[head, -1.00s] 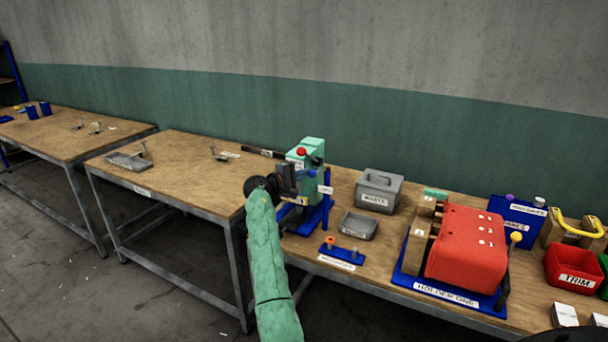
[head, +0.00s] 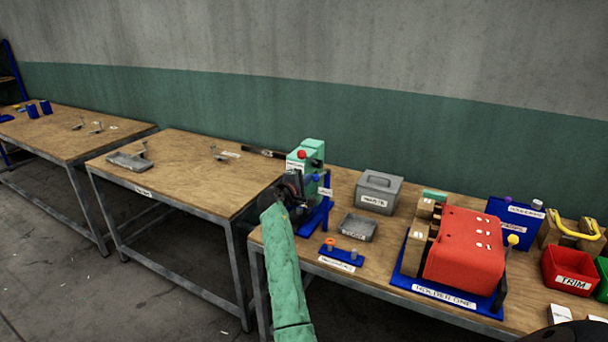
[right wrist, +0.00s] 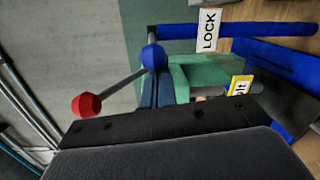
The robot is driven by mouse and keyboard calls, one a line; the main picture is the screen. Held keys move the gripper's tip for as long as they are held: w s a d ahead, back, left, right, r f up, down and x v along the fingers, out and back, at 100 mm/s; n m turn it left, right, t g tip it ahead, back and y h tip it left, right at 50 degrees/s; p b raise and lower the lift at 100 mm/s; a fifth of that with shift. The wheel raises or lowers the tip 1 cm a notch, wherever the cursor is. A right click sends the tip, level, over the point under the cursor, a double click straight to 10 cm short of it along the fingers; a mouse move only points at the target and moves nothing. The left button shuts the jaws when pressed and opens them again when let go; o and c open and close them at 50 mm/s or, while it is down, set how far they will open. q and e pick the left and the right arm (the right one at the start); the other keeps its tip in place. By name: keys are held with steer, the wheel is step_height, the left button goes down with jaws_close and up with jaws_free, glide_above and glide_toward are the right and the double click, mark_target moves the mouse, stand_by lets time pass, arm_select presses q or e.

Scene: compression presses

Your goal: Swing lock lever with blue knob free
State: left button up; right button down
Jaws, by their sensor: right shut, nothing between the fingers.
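The small green press (head: 313,150) stands on a blue base at the left end of the right-hand bench. Its blue knob (head: 316,178) shows on the press's right side, just above the white lock label (head: 325,191). In the right wrist view the blue knob (right wrist: 153,57) sits beside a blue bar with the LOCK label (right wrist: 207,30). A red knob (right wrist: 86,104) on a thin rod is left of it. My right gripper (head: 296,196) is shut and empty in front of the press. Its dark finger (right wrist: 165,122) lies below the blue knob in the picture; contact cannot be told. My left gripper is out of view.
A grey waste bin (head: 379,192), a grey tray (head: 357,227) and a blue holder with orange and grey pegs (head: 341,256) stand right of the press. A large red press (head: 465,250) is farther right. The bench to the left is mostly clear.

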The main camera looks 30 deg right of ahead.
steer(key=shift+s, duration=0.9)
steer(key=shift+d, duration=0.1)
steer(key=shift+s+f, duration=0.1)
